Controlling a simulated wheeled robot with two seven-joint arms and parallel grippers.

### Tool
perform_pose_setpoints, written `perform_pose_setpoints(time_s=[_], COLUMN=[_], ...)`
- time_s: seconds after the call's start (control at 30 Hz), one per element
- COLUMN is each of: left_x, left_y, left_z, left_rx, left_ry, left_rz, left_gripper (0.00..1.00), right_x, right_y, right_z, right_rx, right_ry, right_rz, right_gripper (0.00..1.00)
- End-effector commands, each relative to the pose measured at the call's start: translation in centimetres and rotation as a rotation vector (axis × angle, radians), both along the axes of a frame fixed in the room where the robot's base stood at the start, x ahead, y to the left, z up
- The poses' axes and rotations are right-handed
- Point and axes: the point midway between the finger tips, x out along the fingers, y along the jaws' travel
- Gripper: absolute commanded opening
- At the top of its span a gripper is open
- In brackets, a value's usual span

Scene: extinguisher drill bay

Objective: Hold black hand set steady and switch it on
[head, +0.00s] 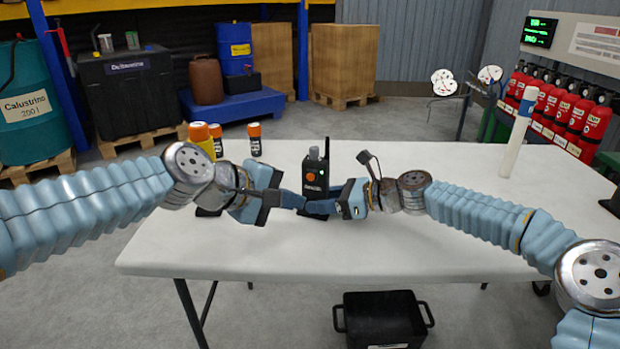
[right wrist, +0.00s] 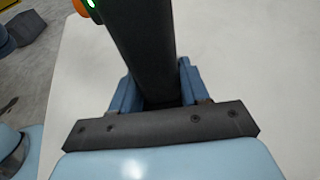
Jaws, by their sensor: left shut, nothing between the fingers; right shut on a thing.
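The black hand set (head: 316,178) stands upright on the white table, with an antenna at its top right, a grey knob at its top left, an orange button and a small lit green light on its front. My right gripper (head: 330,205) is shut on its lower part from the right. In the right wrist view the hand set's dark body (right wrist: 142,45) stands between the blue fingers (right wrist: 155,90), and the green light shows at the top left. My left gripper (head: 290,199) is shut and empty, close to the hand set's left side; whether it touches is unclear.
The white table (head: 420,255) is mostly clear in front. Several orange-capped containers (head: 254,139) stand at its back left, and a white tube (head: 517,135) at its right. A black crate (head: 385,318) sits on the floor below. Red extinguishers (head: 585,125) line the right wall.

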Motion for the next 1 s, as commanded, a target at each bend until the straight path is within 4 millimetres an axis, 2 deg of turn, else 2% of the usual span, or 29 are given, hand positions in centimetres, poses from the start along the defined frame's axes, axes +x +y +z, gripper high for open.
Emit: perform_pose_setpoints(time_s=[0.1, 0.13, 0.3, 0.33, 0.67, 0.77, 1.0], left_x=[0.0, 0.0, 0.0, 0.0, 0.0, 0.0, 0.0], left_y=[0.0, 0.0, 0.0, 0.0, 0.0, 0.0, 0.0], left_z=[0.0, 0.0, 0.0, 0.0, 0.0, 0.0, 0.0], left_rx=[0.0, 0.0, 0.0, 0.0, 0.0, 0.0, 0.0], left_ry=[0.0, 0.0, 0.0, 0.0, 0.0, 0.0, 0.0], left_rz=[0.0, 0.0, 0.0, 0.0, 0.0, 0.0, 0.0], left_gripper=[0.0, 0.0, 0.0, 0.0, 0.0, 0.0, 0.0], right_x=[0.0, 0.0, 0.0, 0.0, -0.1, -0.4, -1.9], right_y=[0.0, 0.0, 0.0, 0.0, -0.5, -1.7, -6.7], right_z=[0.0, 0.0, 0.0, 0.0, 0.1, 0.5, 2.1], right_rx=[-0.001, -0.001, -0.001, -0.001, -0.001, -0.001, -0.002], right_ry=[0.0, 0.0, 0.0, 0.0, 0.0, 0.0, -0.001], right_rz=[0.0, 0.0, 0.0, 0.0, -0.002, -0.003, -0.006], right_gripper=[0.18, 0.47, 0.73, 0.75, 0.75, 0.75, 0.75])
